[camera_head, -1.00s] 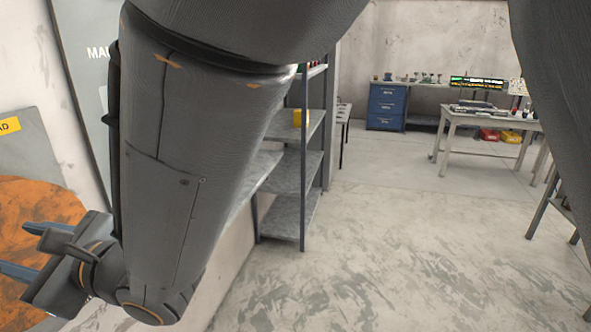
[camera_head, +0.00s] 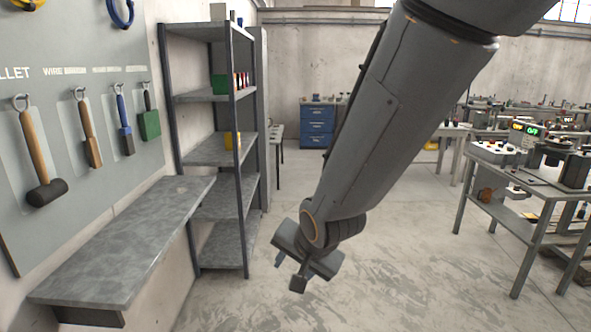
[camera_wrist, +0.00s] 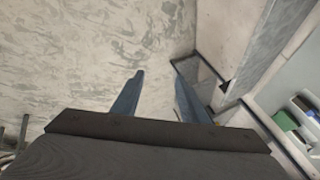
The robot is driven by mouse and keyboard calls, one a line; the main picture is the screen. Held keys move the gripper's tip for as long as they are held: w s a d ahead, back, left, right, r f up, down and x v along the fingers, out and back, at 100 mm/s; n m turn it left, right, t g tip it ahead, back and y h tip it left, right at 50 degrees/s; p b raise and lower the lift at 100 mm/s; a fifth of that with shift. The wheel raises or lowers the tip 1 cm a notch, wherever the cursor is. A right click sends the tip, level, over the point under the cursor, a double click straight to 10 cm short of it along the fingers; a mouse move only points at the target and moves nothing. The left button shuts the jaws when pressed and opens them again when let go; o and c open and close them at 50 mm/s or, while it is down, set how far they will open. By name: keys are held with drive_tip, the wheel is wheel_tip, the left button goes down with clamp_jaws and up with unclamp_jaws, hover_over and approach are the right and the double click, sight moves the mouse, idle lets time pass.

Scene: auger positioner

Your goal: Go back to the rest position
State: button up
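My arm reaches down from the top of the head view, and my gripper (camera_head: 289,273) hangs low at the middle, in front of the metal shelf rack. In the wrist view my gripper (camera_wrist: 160,92) shows two blue-grey fingers spread apart, with bare floor between them. Nothing is held.
A tool board (camera_head: 85,190) with a mallet (camera_head: 36,160) and brushes is at the left, above a grey wall shelf (camera_head: 125,245). A shelf rack (camera_head: 238,170) stands beside it. A workbench (camera_head: 530,190) is at the right. The floor (camera_head: 420,265) between is open.

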drive_tip(key=s+d+f+n+g+h, duration=0.1)
drive_tip(key=s+d, duration=0.1)
drive_tip(key=d, duration=0.5)
drive_tip(key=s+d+f+n+g+h, duration=0.1)
drive_tip(key=s+d+f, duration=0.1)
drive_tip(key=d, duration=0.5)
drive_tip(key=shift+s+d+f+n+g+h+b, duration=0.15)
drive_tip(key=shift+s+n+g+h+b, duration=0.15)
drive_tip(key=shift+s+n+g+b, duration=0.15)
drive_tip(key=s+d, duration=0.2)
drive_tip(key=s+d+n+g, duration=0.1)
drive_tip(key=s+d, duration=0.1)
drive_tip(key=s+d+f+n+g, duration=0.1)
drive_tip(key=s+d, duration=0.1)
drive_tip(key=shift+c, duration=0.5)
